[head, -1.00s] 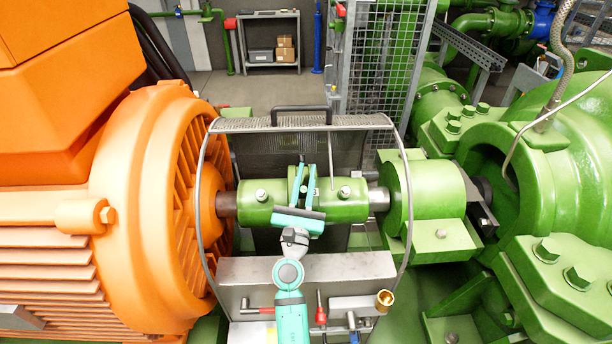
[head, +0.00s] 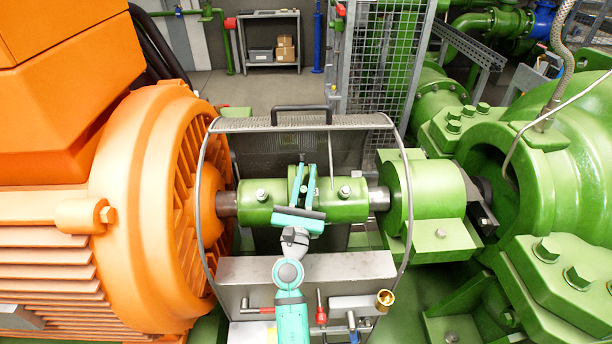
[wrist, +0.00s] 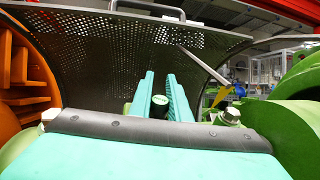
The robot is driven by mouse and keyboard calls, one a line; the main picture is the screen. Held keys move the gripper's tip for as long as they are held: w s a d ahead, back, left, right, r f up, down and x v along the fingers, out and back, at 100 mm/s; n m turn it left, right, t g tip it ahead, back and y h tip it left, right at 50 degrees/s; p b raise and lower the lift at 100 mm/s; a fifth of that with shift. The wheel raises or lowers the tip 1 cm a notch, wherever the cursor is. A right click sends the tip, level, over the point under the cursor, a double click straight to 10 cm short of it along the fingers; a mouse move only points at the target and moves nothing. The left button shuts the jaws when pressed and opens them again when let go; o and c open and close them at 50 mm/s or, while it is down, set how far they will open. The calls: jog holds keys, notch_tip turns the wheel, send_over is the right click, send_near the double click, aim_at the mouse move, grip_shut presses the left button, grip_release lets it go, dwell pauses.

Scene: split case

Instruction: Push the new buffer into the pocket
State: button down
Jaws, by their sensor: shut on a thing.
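The green coupling (head: 257,207) sits on the shaft between the orange motor and the green bearing housing. My gripper (head: 306,172) reaches over the coupling's middle, its two teal fingers pointing away from me. In the wrist view my gripper (wrist: 160,79) is shut on a short black cylinder with a green-marked end, which I take to be the new buffer (wrist: 160,103). The buffer sits low between the fingers. In the head view the fingers hide it. The pocket is hidden, so I cannot tell how far the buffer is in it.
A perforated guard (head: 290,123) with a black handle arches behind the coupling. The orange motor (head: 140,150) is at left and the green bearing housing (head: 428,190) at right. A grey tray (head: 245,275) in front carries a red-handled tool (head: 320,309) and a brass cup (head: 384,298).

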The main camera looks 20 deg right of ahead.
aim_at(303, 194)
jog(key=c, duration=1.6)
grip_release()
jog(key=v, duration=1)
jog(key=shift+s+a+f, duration=0.15)
jog(key=shift+s+f, duration=0.1)
jog(key=shift+s, duration=0.05)
